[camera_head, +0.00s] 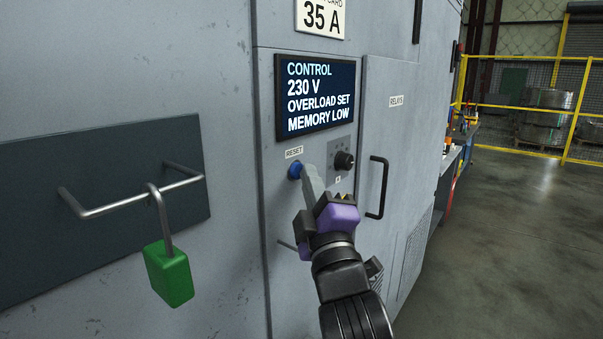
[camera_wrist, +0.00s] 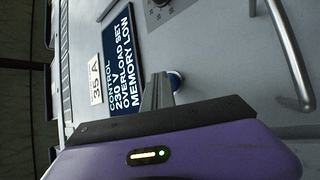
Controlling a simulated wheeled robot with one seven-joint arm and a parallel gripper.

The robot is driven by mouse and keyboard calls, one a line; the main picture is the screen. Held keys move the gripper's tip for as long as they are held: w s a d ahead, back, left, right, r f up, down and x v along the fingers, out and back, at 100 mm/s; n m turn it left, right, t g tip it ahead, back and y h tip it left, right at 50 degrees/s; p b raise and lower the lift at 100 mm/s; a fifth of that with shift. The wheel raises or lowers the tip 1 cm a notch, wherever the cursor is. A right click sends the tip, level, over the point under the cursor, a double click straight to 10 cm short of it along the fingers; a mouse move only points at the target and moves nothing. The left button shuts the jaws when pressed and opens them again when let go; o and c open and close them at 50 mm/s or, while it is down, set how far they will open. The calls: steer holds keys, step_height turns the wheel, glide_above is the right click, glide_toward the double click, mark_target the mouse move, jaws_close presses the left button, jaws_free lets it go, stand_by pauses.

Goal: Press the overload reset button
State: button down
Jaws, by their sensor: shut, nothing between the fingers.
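The blue reset button (camera_head: 295,170) sits on the grey cabinet front, just under the "RESET" label (camera_head: 294,152). In the wrist view the button (camera_wrist: 177,80) shows as a blue disc with a pale rim, partly hidden behind the fingers. My gripper (camera_head: 307,172) is shut and empty. Its fingertips are at the button's right edge in the head view; I cannot tell whether they touch it. The fingers also show in the wrist view (camera_wrist: 160,84). The display (camera_head: 315,95) above reads "CONTROL 230 V OVERLOAD SET MEMORY LOW".
A black knob (camera_head: 344,160) is right of the button. A black door handle (camera_head: 378,187) sticks out further right. At left, a green padlock (camera_head: 168,273) hangs from a metal bar (camera_head: 120,205) on a dark plate. Open floor (camera_head: 510,240) lies to the right.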

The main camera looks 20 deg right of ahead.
steer(key=shift+w+a, duration=0.1)
steer(key=shift+a, duration=0.05)
stand_by(0.4)
steer(key=shift+s+d+p, duration=0.55)
steer(key=shift+s+d, duration=0.05)
steer(key=shift+s, duration=0.25)
steer(key=shift+s+d+p, duration=0.75)
steer(key=shift+s+p, duration=0.05)
steer(key=shift+s, duration=0.2)
steer(key=shift+s+d+p, duration=0.75)
steer(key=shift+s+p, duration=0.05)
steer(key=shift+s, duration=0.2)
